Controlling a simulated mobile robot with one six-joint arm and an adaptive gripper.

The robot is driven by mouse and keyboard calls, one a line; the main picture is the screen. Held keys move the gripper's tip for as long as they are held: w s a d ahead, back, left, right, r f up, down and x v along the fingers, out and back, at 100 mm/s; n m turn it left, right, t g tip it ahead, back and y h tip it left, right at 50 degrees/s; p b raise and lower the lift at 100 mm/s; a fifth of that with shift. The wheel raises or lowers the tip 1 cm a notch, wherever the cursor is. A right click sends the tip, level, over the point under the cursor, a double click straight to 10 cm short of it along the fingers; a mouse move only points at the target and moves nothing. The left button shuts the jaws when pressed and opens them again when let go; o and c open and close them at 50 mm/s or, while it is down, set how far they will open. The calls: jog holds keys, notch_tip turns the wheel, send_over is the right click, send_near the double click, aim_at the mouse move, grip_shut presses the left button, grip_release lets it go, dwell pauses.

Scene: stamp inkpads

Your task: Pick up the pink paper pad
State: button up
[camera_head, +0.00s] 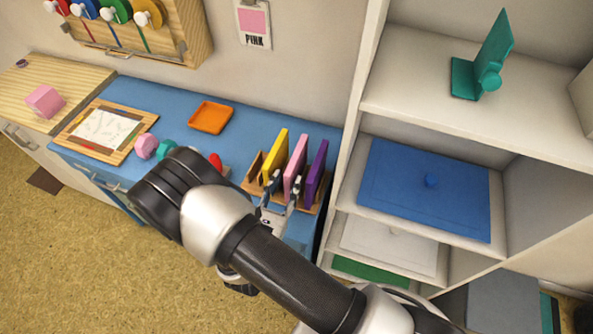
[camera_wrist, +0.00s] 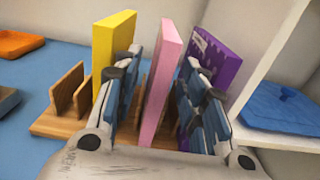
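The pink paper pad (camera_head: 295,165) stands upright in a wooden rack (camera_head: 249,180) on the blue counter, between a yellow pad (camera_head: 276,155) and a purple pad (camera_head: 317,172). In the wrist view the pink pad (camera_wrist: 161,85) rises between the two fingers of my gripper (camera_wrist: 160,95). One finger is on the yellow pad's side and the other on the purple pad's side. Gaps show between the fingers and the pink pad, so the gripper is open around it. The fingers partly cover the yellow pad (camera_wrist: 112,45) and the purple pad (camera_wrist: 215,60). The lower pink pad is hidden by my gripper.
A white shelf unit (camera_head: 350,110) stands close on the right. An orange tray (camera_head: 211,117) lies on the counter to the left. A wooden board with paper (camera_head: 104,128) and coloured round-topped items, including a pink one (camera_head: 146,146), are further left. Empty rack slots (camera_wrist: 67,92) show left of the yellow pad.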

aim_at(296, 162)
jog(key=b+x, duration=0.2)
jog(key=x, duration=0.6)
jog(key=shift+d+r, duration=0.1)
jog(key=shift+d, duration=0.05)
jog(key=shift+c, duration=0.5)
grip_shut()
